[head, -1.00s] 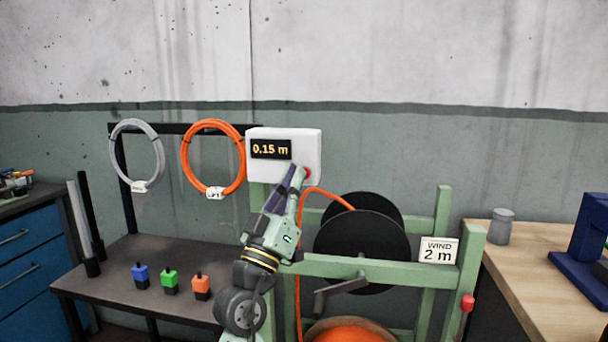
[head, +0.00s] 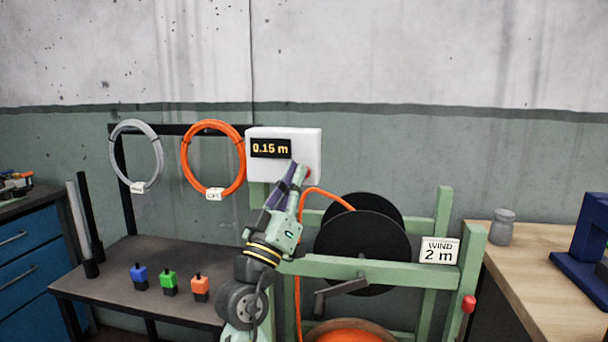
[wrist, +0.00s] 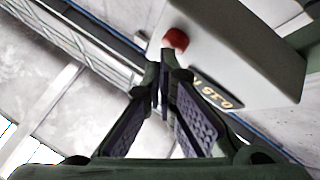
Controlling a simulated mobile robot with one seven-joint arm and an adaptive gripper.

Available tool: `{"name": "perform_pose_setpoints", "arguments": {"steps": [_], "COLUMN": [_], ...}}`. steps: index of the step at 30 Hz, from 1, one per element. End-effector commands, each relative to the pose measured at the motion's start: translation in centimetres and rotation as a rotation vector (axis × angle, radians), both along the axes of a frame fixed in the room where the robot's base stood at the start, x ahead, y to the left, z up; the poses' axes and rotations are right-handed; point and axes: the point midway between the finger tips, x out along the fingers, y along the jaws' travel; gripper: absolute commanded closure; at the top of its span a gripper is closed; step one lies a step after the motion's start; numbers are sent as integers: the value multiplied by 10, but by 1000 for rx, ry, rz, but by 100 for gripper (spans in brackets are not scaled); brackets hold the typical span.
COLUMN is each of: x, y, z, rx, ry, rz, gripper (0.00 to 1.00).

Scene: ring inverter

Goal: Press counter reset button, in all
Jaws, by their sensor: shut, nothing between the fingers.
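The red reset button (head: 308,172) is on the box's lower right, partly behind my gripper. My gripper (head: 297,168) is shut and empty, with its tips just in front of the box beside the button. In the wrist view the red button (wrist: 175,40) is just beyond the closed fingertips (wrist: 165,55). A small gap seems to show there, but I cannot tell whether they touch.
Grey (head: 137,155) and orange (head: 213,160) cable rings hang left of the box. The black reel (head: 365,240) with its crank and a WIND 2 m sign (head: 439,250) are to the right. Blue, green and orange small blocks stand on the dark bench (head: 110,260).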

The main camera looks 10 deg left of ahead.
Motion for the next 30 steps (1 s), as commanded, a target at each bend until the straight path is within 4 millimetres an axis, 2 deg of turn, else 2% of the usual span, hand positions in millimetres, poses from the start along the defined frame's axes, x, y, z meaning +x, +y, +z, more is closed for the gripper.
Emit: {"name": "perform_pose_setpoints", "arguments": {"steps": [19,30], "x": [8,6], "y": [0,0], "z": [0,0], "rx": [0,1], "ry": [0,1], "rz": [0,0], "gripper": [100,100]}}
